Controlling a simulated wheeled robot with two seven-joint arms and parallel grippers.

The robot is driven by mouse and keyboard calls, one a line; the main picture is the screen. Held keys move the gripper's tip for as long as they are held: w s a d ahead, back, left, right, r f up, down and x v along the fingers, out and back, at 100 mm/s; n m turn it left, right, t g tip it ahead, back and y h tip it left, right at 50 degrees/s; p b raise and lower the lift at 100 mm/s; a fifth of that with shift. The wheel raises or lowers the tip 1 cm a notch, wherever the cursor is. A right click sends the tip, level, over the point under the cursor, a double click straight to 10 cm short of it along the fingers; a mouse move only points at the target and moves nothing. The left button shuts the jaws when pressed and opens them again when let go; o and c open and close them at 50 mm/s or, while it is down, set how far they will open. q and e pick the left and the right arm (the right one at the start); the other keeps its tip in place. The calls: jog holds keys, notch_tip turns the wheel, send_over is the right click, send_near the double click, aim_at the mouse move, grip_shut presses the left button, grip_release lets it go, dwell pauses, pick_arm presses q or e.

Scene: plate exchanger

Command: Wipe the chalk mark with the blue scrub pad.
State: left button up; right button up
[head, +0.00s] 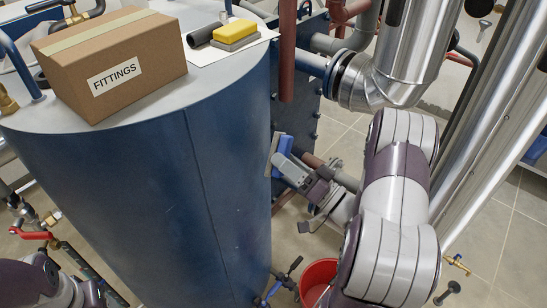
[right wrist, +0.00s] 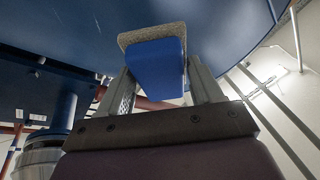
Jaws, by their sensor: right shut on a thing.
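The blue scrub pad shows in the head view (head: 283,146) at the right edge of the big blue tank (head: 160,190). It has a blue grip block and a grey-beige scrubbing layer, seen from below in the right wrist view (right wrist: 155,62). My right gripper (head: 283,160) is shut on the blue block; both fingers show in the right wrist view (right wrist: 160,85). The scrubbing layer faces the tank's blue surface; I cannot tell whether it touches. I cannot make out a chalk mark for sure. Of my left arm, only part shows at bottom left; its gripper is out of view.
A cardboard box labelled FITTINGS (head: 110,65) stands on the tank top. A yellow sponge (head: 235,31) and a dark roll (head: 203,35) lie near it. Silver pipes (head: 400,60) stand close behind my right arm. A red bucket (head: 318,275) and valves are low beside the tank.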

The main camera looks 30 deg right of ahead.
jog(key=shift+s+d, duration=0.25)
jog(key=shift+s, duration=0.05)
jog(key=shift+s+d, duration=0.1)
jog(key=shift+s+d, duration=0.9)
jog(key=shift+s, duration=0.15)
